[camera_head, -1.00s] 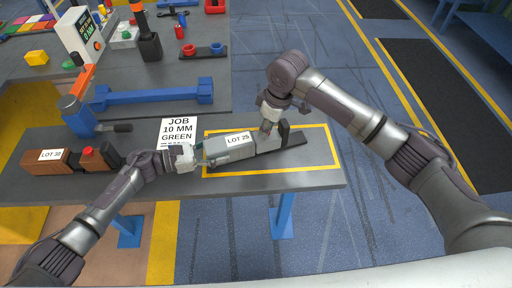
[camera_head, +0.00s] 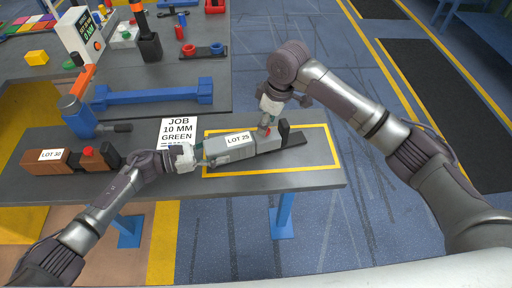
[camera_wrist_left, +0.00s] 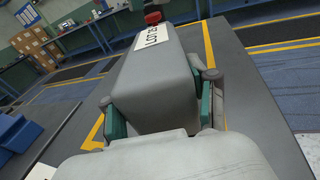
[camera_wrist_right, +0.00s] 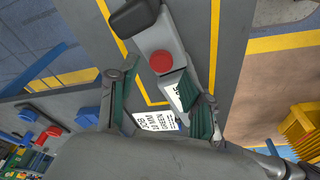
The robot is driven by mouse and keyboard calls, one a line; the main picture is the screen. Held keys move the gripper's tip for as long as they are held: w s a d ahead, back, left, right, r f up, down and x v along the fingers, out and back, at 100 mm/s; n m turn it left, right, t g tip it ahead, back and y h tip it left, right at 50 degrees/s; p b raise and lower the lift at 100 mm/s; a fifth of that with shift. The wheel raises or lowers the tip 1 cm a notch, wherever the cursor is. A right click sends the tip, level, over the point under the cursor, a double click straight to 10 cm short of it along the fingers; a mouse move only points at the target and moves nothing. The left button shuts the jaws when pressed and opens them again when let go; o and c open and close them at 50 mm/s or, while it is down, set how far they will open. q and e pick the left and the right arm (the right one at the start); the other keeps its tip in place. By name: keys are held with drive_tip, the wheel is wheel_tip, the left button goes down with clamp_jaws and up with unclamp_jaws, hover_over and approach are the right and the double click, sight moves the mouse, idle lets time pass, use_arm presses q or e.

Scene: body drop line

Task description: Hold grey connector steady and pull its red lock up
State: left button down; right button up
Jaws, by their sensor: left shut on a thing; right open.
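The grey connector (camera_head: 235,146), labelled LOT 25, lies on the table inside a yellow outline. My left gripper (camera_head: 199,155) is shut on its left end; in the left wrist view the green-padded fingers sit on both sides of the grey body (camera_wrist_left: 155,85). The red lock (camera_head: 267,131) is on the grey part near the connector's right end, beside a black block (camera_head: 284,128). In the right wrist view the red lock (camera_wrist_right: 162,62) shows as a round red top. My right gripper (camera_head: 268,118) is open above the lock, with nothing between its fingers (camera_wrist_right: 163,105).
A brown connector (camera_head: 52,161) labelled LOT 30, with a red lock, lies at the table's left. A JOB 10 MM GREEN sheet (camera_head: 178,131) lies behind my left gripper.

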use_arm(q)
drive_tip(key=shift+s+a+f, duration=0.1)
drive_tip(key=shift+s+f, duration=0.1)
drive_tip(key=shift+f, duration=0.35)
use_arm(e)
drive_tip(key=shift+w+a+v, duration=0.1)
drive_tip(key=shift+a+v, duration=0.05)
drive_tip(key=shift+v, duration=0.7)
drive_tip(key=shift+w+a+v, duration=0.1)
drive_tip(key=shift+a+v, duration=0.05)
drive_tip(key=shift+v, duration=0.7)
drive_tip(key=shift+w+a+v, duration=0.1)
drive_tip(key=shift+a+v, duration=0.05)
drive_tip(key=shift+v, duration=0.7)
use_arm(q)
drive_tip(key=c, duration=0.5)
unclamp_jaws()
drive_tip(key=shift+o, duration=1.3)
drive_tip(key=shift+w+r, duration=0.1)
drive_tip(key=shift+w, duration=0.05)
drive_tip(key=shift+w+r, duration=0.1)
drive_tip(key=shift+r, duration=0.05)
drive_tip(key=shift+r, duration=0.1)
drive_tip(key=v, duration=1.2)
